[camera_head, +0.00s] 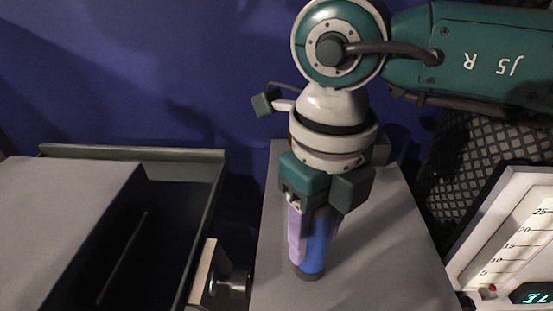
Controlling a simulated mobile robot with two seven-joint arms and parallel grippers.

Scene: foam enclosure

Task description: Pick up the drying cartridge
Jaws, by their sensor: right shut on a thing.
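The drying cartridge (317,243) is a blue cylinder with a dark end cap, standing about upright at the grey block top. My right gripper (308,215) points down from above and is shut on its upper part. A pale finger lies along its left side; the other finger is mostly hidden. I cannot tell whether the dark lower end touches the surface. My left gripper is not in view.
The grey block top (390,270) has bare room at the front and right. An open dark drawer or box (190,190) stands at the left, with a metal knob (236,284) near it. A lit scale panel (515,245) stands at the right.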

